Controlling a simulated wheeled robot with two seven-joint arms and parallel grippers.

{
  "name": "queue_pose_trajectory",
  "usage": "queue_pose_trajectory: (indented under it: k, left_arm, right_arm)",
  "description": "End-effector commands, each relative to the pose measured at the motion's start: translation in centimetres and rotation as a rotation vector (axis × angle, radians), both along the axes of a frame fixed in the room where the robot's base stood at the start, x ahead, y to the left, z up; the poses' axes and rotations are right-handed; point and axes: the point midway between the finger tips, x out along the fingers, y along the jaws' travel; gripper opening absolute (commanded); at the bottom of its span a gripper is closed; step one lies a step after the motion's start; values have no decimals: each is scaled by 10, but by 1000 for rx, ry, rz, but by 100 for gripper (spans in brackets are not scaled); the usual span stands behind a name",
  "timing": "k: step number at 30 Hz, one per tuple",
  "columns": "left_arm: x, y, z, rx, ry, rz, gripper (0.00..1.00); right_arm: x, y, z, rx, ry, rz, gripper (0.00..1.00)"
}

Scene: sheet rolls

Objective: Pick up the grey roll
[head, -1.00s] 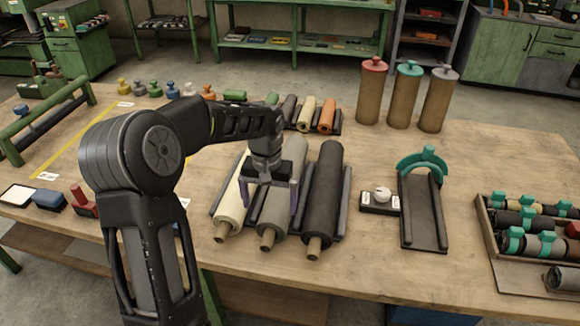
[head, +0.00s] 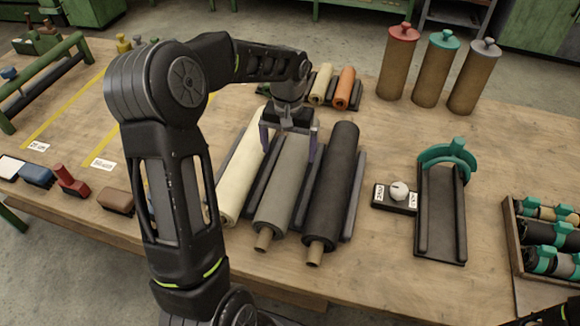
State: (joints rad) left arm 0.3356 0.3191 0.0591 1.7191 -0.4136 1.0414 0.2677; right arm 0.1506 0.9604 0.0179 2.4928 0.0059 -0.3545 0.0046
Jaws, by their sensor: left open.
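The grey roll (head: 283,200) lies in a rack between a cream roll (head: 238,180) and a black roll (head: 331,188), with its brown core end toward the table's front edge. My left gripper (head: 287,158) is over the upper half of the grey roll, fingers pointing down and spread to either side of it. One finger shows near the cream roll side and the other near the black roll side. The gripper body hides the far end of the grey roll. I cannot tell whether the fingers touch it. My right gripper is not in view.
A black cradle with a teal arch (head: 440,215) and a small box with a white knob (head: 396,196) stand to the right. Capped brown cylinders (head: 432,75) stand behind. A wooden tray (head: 513,240) of banded rolls is at far right. Stamps and blocks (head: 70,181) lie at left.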

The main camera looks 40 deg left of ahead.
Motion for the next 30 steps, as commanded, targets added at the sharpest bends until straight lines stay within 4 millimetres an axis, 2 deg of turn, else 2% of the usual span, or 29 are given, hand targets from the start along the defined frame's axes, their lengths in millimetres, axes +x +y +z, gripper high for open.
queue_pose_trajectory:
  k: [6,17,27,30]
  left_arm:
    - [-1,0,-20,-1,3,0,100]
    - [0,0,-24,-1,2,0,100]
    - [2,-1,-68,-1,3,1,100]
    - [2,-1,-73,1,1,0,100]
  right_arm:
    - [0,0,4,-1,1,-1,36]
    - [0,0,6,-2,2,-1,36]
    - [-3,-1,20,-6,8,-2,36]
    - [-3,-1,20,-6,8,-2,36]
